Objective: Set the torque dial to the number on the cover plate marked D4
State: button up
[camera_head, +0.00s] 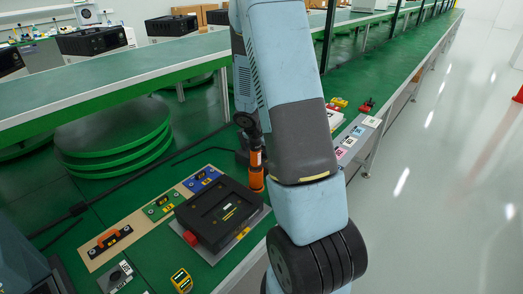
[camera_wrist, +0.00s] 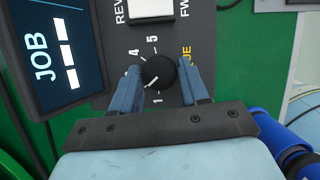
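The torque dial (camera_wrist: 158,74) is a round black knob with a white pointer on a dark panel in the wrist view. Its pointer faces lower left. A 1 shows below it, a 4 at upper left and a 5 above. Numbers at its left are hidden behind a finger. My gripper (camera_wrist: 160,76) has one blue-grey finger on each side of the knob, and no gap shows between them and it. In the head view my arm hides the gripper and dial. Small white plates with coloured marks (camera_head: 349,142) lie along the table edge; I cannot read a D4.
In the wrist view, a JOB screen (camera_wrist: 62,52) is left of the dial, a white REV/FWD switch (camera_wrist: 150,8) above it. In the head view, a black case (camera_head: 218,213) and coloured parts lie on the green table.

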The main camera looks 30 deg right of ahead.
jog(key=c, duration=0.6)
jog(key=shift+a, duration=0.15)
jog(key=shift+m, duration=0.3)
jog(key=shift+d+m+g, duration=0.2)
jog(key=shift+m+g, duration=0.3)
jog(key=shift+m, duration=0.4)
jog(key=m+g, duration=0.2)
jog(key=m, duration=0.3)
jog(key=shift+w, duration=0.15)
jog(key=m+g, duration=0.1)
jog(key=m, duration=0.4)
jog(key=shift+w+d+g+y, duration=0.1)
jog(key=shift+d+g+y, duration=0.05)
jog(key=shift+g+y, duration=0.2)
jog(key=shift+m+g+y, duration=0.35)
jog(key=shift+m+g, duration=0.2)
jog(key=shift+m, duration=1.15)
